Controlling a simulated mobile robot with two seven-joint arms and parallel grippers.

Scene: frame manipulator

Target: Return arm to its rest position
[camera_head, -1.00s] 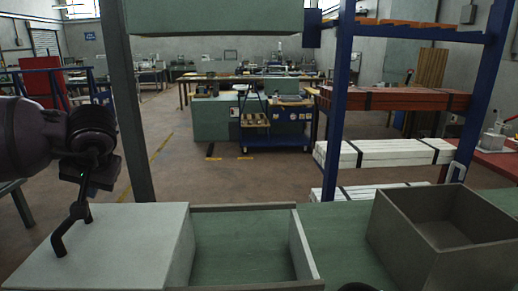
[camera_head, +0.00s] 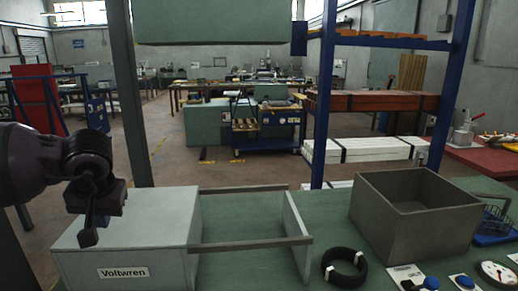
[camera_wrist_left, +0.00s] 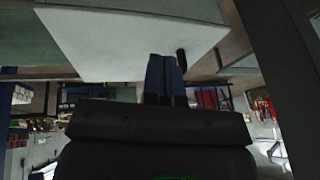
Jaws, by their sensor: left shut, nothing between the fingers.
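My left gripper (camera_head: 90,222) is at the left in the head view, in front of or just over the light grey box (camera_head: 140,228) labelled "Voltwren". Its fingers are together and empty. In the left wrist view the shut fingers (camera_wrist_left: 163,72) show dark blue against a pale flat surface (camera_wrist_left: 130,38). A small dark elongated thing (camera_wrist_left: 181,62) shows beside the fingertips; I cannot tell what it is. Whether the fingers touch the box is unclear. My right gripper is in neither view.
An open frame (camera_head: 250,246) extends right from the box. A black ring (camera_head: 344,268), an open grey bin (camera_head: 400,240), a blue basket (camera_head: 494,228) and a gauge (camera_head: 497,274) are on the green bench. A blue rack post (camera_head: 324,100) rises behind.

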